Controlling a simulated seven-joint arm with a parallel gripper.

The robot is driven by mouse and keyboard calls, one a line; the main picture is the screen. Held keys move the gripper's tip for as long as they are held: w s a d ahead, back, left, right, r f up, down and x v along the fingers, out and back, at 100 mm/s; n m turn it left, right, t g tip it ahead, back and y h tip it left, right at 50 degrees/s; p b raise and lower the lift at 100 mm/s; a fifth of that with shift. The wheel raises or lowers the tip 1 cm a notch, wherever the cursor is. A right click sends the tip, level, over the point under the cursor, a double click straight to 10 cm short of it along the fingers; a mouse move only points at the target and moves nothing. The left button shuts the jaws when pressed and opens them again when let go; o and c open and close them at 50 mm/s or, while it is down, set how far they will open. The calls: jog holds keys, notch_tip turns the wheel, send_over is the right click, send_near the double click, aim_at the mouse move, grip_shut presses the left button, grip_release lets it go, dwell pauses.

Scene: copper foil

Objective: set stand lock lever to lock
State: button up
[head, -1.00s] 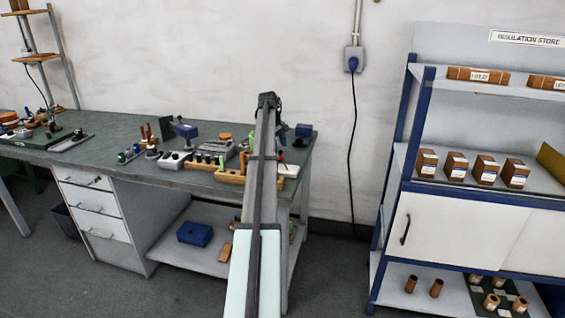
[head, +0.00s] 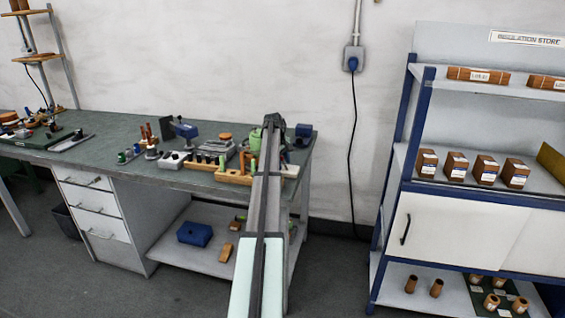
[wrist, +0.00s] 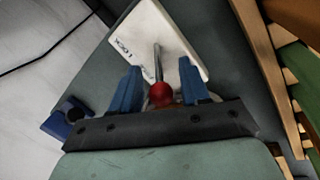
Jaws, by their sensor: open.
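The stand lock lever is a thin metal rod with a red knob (wrist: 160,94), mounted on a white plate (wrist: 146,30) marked LOCK. In the wrist view, the knob sits between the two blue fingers of my gripper (wrist: 160,80). The fingers are apart, one on each side of the lever, with a visible gap on both sides of the rod. The knob's lower part is hidden behind the gripper's dark front bar. In the head view, part of the white plate (head: 290,171) shows just right of my arm, which hides the lever.
Wooden trays (wrist: 258,60) lie close to the right of the plate in the wrist view. A blue object (wrist: 68,122) is at lower left. The green bench (head: 110,145) holds several tools left of my arm. A blue-framed shelf (head: 400,150) stands at right.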

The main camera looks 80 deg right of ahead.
grip_shut()
jog(key=shift+s+a, duration=0.1)
dwell(0.6)
jog(key=shift+s+r+t, duration=0.15)
jog(key=shift+s+t, duration=0.25)
jog(key=shift+t, duration=0.5)
jog(key=t, duration=0.1)
jog(key=s+t, duration=0.1)
jog(key=t, duration=0.1)
jog(key=shift+s+r+m, duration=0.1)
jog(key=shift+s+m, duration=0.15)
jog(key=shift+m, duration=0.05)
jog(key=t, duration=0.2)
jog(key=s+t, duration=0.1)
jog(key=shift+s+t, duration=0.2)
jog(key=shift+t, duration=0.2)
jog(key=shift+s+f+m+t, duration=0.3)
jog(key=shift+s+t, duration=0.1)
jog(key=shift+t, duration=0.7)
jog(key=shift+s, duration=0.1)
grip_release()
